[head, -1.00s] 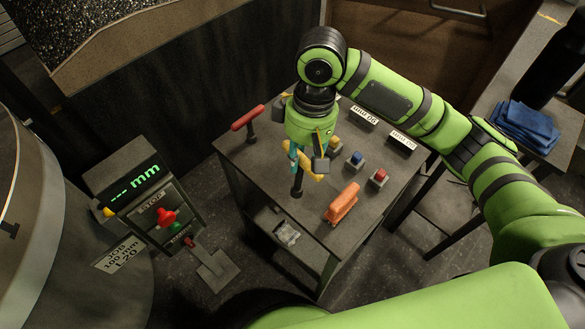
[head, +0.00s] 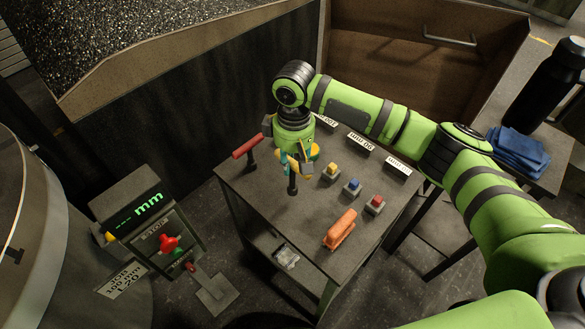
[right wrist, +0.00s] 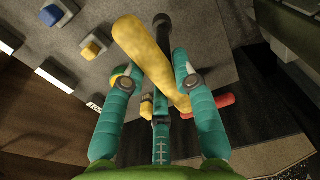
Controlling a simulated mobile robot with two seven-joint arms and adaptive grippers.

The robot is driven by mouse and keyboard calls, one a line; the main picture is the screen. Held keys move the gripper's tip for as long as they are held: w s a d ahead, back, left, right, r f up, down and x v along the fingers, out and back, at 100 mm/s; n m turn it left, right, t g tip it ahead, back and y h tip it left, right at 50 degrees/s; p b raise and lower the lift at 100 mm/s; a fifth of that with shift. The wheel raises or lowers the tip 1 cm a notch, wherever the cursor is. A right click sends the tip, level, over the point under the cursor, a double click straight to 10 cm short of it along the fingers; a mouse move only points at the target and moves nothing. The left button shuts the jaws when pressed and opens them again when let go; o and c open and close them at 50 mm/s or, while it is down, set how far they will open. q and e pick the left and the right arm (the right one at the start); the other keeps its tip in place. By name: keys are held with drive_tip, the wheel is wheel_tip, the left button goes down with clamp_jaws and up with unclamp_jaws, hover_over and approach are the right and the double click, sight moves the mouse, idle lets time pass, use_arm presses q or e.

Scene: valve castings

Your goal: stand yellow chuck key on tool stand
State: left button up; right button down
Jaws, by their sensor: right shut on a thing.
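The yellow chuck key (head: 315,152) is in my right gripper (head: 299,162), with its dark shank pointing down over the dark stand top (head: 295,222). I cannot tell whether the shank tip touches the surface. In the right wrist view, the yellow bar (right wrist: 150,55) lies slantwise between the teal fingers of the gripper (right wrist: 160,95), which is shut on it. My left gripper is not in view.
A red-handled key (head: 247,147) stands upright left of my gripper. Small blocks with yellow (head: 331,171), blue (head: 353,187) and red (head: 375,203) tops stand to the right. An orange-handled item (head: 340,229) lies in front. Blue cloths (head: 518,150) lie far right.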

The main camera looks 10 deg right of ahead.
wheel_tip(320, 180, down, 4)
drive_tip(key=shift+w+r+p, duration=0.15)
drive_tip(key=shift+r+p, duration=0.1)
drive_tip(key=shift+p, duration=0.35)
drive_tip(key=shift+f, duration=0.35)
drive_tip(key=c, duration=1)
unclamp_jaws()
drive_tip(key=shift+r, duration=0.1)
wheel_tip(320, 180, up, 12)
drive_tip(key=shift+f+b, duration=0.1)
drive_tip(key=shift+b, duration=0.9)
